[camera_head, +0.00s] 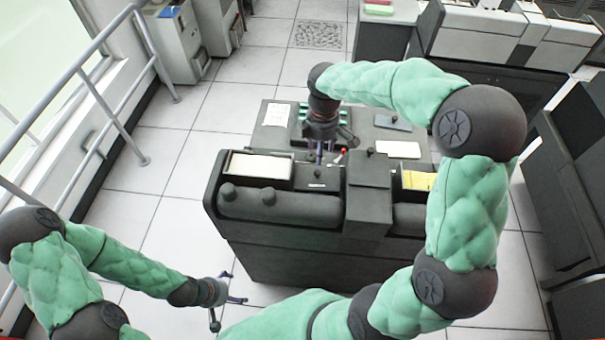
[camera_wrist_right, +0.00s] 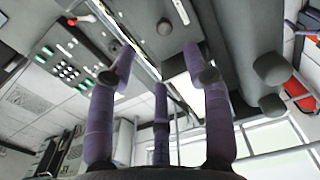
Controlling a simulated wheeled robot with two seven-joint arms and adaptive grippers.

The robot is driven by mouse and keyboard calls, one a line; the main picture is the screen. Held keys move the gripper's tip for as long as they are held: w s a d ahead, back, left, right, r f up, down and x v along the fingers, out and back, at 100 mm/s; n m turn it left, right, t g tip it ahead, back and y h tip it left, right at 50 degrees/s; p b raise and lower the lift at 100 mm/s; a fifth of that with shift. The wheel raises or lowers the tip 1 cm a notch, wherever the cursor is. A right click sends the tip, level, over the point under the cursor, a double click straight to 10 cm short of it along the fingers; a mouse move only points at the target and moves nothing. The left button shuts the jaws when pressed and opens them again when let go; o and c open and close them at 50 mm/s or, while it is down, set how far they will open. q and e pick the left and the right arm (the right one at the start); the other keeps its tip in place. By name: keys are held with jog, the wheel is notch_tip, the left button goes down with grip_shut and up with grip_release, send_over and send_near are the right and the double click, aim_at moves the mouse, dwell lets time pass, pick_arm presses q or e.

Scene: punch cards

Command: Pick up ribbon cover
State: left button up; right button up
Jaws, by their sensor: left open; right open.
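A dark machine (camera_head: 290,240) stands in the middle of the head view. Between its two card trays is a small dark plate with a round knob (camera_head: 317,174), which may be the ribbon cover; I cannot tell for sure. My right gripper (camera_head: 320,155) is over the machine's top just behind this plate, fingers spread and empty. In the right wrist view its purple fingers (camera_wrist_right: 162,70) are open, and a dark knob (camera_wrist_right: 165,27) shows between and beyond the tips. I cannot tell whether they touch anything. My left gripper (camera_head: 232,292) is open and empty over the floor, left of the machine.
A card tray (camera_head: 258,167) is on the machine's left and one with yellow cards (camera_head: 418,181) on its right. A red-tipped lever (camera_head: 340,157) is close to my right gripper. A railing (camera_head: 120,100) runs at the left. Tiled floor (camera_head: 145,215) is clear left of the machine.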

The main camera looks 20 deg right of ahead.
send_over(318, 172)
jog(key=f, duration=0.5)
jog(key=shift+w+d+b, duration=0.15)
jog(key=shift+d+b, duration=0.05)
jog(key=shift+b, duration=0.2)
jog(key=f, duration=0.1)
jog(key=f+b, duration=0.1)
jog(key=f, duration=0.2)
jog(key=shift+s+a+f, duration=0.2)
jog(key=shift+s+f, duration=0.05)
jog(key=shift+f, duration=0.4)
jog(key=shift+c, duration=0.3)
grip_shut()
